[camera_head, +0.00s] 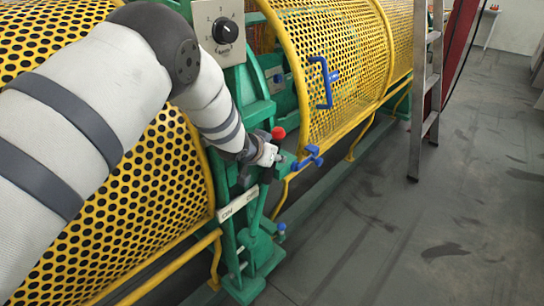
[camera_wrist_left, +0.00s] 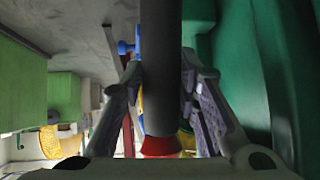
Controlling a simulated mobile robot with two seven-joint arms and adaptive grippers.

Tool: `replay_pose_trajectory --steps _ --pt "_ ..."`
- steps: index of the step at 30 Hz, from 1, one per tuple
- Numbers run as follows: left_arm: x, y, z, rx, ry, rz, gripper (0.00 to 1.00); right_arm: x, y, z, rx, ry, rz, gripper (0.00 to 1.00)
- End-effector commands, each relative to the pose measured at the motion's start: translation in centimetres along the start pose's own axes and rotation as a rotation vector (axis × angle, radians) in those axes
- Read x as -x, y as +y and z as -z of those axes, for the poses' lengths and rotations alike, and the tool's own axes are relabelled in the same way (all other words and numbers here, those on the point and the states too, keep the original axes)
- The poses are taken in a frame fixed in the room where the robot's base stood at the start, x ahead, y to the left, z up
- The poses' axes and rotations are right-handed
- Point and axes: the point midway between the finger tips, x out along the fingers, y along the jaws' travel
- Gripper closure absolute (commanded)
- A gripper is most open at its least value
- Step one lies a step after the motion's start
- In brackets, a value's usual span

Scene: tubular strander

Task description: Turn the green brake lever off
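The brake lever stands on the green machine frame, with its red knob (camera_head: 278,133) at the top. My left arm reaches in from the upper left, and my left gripper (camera_head: 266,154) is at the lever just below the knob. In the left wrist view the lever's dark shaft (camera_wrist_left: 161,70) passes between the two fingers of my left gripper (camera_wrist_left: 162,80), with the red end (camera_wrist_left: 160,147) below it. The gripper hides part of the lever in the head view. My right gripper is not in view.
A yellow perforated guard (camera_head: 335,60) with a blue handle (camera_head: 323,82) is beyond the lever. A blue clamp (camera_head: 308,158) sits close to the gripper. A control box with a black knob (camera_head: 225,31) is above. A ladder (camera_head: 424,90) stands at right; grey floor (camera_head: 440,200) is free.

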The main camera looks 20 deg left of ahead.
Motion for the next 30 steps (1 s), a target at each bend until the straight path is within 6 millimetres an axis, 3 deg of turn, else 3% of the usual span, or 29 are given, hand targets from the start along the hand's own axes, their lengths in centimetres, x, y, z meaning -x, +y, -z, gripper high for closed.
replay_pose_trajectory --steps 10,13,24,30 --pt "0.0 0.0 -0.2 -0.001 -0.005 0.000 0.54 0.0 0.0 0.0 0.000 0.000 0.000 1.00" --pt "0.9 0.0 -0.1 -0.002 -0.006 0.000 0.54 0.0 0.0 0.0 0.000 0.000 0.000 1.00" --pt "10.0 0.0 0.0 -0.001 -0.003 0.001 0.54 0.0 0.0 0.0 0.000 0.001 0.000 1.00" --pt "12.0 0.1 0.0 -0.001 -0.002 0.000 0.54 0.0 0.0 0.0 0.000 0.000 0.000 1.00"
